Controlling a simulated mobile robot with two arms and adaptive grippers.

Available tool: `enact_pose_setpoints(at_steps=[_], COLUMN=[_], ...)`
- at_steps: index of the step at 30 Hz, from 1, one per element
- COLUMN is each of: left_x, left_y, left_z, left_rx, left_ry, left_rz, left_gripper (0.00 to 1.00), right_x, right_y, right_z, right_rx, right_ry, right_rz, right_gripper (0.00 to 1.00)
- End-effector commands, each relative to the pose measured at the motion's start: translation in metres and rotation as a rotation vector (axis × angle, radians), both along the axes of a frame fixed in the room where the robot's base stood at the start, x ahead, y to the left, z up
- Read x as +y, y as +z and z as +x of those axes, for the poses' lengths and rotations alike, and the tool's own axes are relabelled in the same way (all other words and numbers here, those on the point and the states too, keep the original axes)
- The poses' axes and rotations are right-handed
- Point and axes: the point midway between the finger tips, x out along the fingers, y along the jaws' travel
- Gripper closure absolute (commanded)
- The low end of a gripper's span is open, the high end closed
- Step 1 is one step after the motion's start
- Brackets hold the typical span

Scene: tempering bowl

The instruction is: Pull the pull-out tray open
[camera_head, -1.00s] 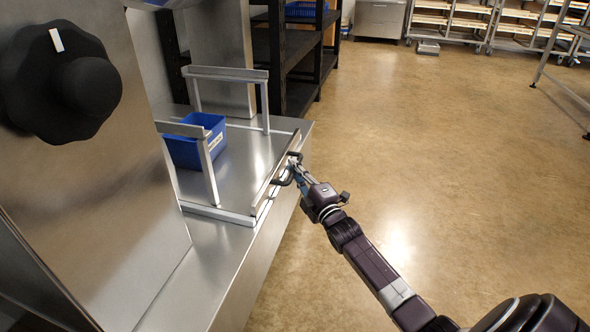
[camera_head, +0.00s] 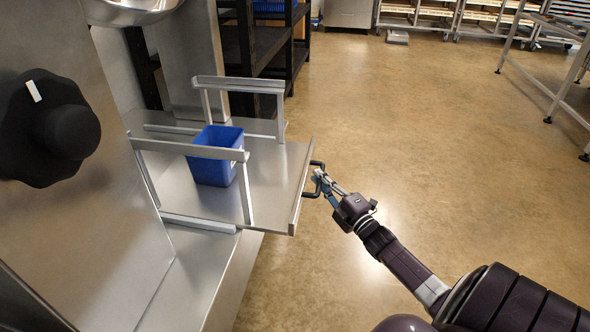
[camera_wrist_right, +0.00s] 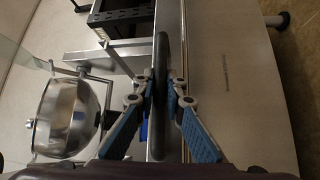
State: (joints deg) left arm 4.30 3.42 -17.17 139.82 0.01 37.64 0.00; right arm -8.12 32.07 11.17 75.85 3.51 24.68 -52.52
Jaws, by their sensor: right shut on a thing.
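The pull-out tray (camera_head: 272,185) is a flat metal plate that sticks out past the edge of the steel base. A dark bar handle (camera_head: 306,194) is on its outer edge. My right gripper (camera_head: 322,183) is shut on this handle. In the right wrist view the handle (camera_wrist_right: 161,60) runs upright between the blue-padded fingers of the right gripper (camera_wrist_right: 163,95). My left gripper is not in view.
A blue bin (camera_head: 213,166) stands on the tray between two metal rail frames (camera_head: 237,84). A black knob (camera_head: 65,130) is on the machine's front, and a steel bowl (camera_head: 130,10) is above. The floor (camera_head: 400,140) right of the tray is clear.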

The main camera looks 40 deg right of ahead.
Motion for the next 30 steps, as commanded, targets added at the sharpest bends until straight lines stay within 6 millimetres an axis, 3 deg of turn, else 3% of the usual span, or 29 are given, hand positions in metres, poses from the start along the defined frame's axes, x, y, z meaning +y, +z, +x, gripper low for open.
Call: enact_pose_setpoints(at_steps=[6,15,21,30], left_x=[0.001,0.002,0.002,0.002], left_y=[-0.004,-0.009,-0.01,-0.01], left_z=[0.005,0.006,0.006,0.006], left_rx=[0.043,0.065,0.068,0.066], left_ry=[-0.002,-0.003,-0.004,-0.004], left_rz=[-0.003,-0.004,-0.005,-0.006], left_gripper=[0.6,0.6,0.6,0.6], right_x=[-0.039,-0.076,-0.089,-0.093], right_y=[-0.001,-0.002,-0.003,-0.003], right_z=[-0.047,-0.091,-0.106,-0.111], right_rx=[0.008,0.005,0.004,0.003], right_ry=[0.0,0.0,0.0,0.001], right_rz=[0.0,0.0,0.001,0.001], right_gripper=[1.0,1.0,1.0,1.0])
